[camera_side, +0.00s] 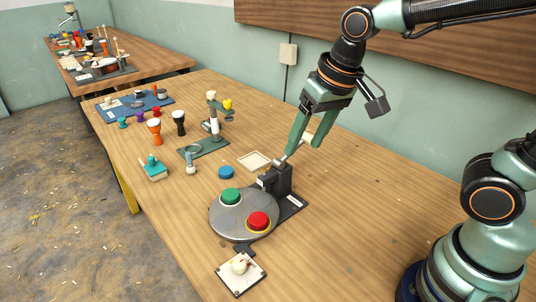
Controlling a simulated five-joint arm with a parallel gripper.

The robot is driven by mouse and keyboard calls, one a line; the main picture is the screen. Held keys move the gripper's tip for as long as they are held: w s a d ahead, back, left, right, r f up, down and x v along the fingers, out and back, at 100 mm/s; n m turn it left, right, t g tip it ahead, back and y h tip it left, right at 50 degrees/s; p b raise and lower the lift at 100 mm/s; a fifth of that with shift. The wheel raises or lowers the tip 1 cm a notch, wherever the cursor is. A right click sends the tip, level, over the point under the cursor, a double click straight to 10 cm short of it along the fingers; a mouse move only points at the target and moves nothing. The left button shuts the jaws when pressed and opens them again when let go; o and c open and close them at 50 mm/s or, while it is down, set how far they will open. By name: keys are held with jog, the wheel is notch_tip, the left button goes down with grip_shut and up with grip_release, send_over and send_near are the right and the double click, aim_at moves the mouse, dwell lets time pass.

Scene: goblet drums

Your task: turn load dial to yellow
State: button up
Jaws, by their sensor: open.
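The dial (240,265) is a small cream knob with a red mark, on a white square plate near the front edge of the table. Its colour marks are too small to read, so I cannot tell its setting. My gripper (307,147) is open, its two green fingers pointing down above the black block (278,182). It is well behind and to the right of the dial. A light lever end shows near the fingertips; I cannot tell if they touch it.
A grey round base with a green button (230,196) and a red button (258,221) stands between gripper and dial. A blue disc (226,172), a cream tray (254,161), a green-based stand (205,147) and small goblet drums (154,130) lie beyond. The table's right front is clear.

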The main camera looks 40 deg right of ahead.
jog(key=w+a+f+m+g, duration=0.15)
jog(key=a+f, duration=0.25)
jog(key=a, duration=0.5)
jog(key=m+g, duration=0.1)
jog(key=g, duration=0.1)
send_near(239, 262)
jog(key=shift+m+h, duration=0.25)
jog(key=shift+h, duration=0.15)
jog(key=f, duration=0.8)
jog(key=shift+a+f, duration=0.35)
jog(key=shift+c, duration=0.4)
grip_shut()
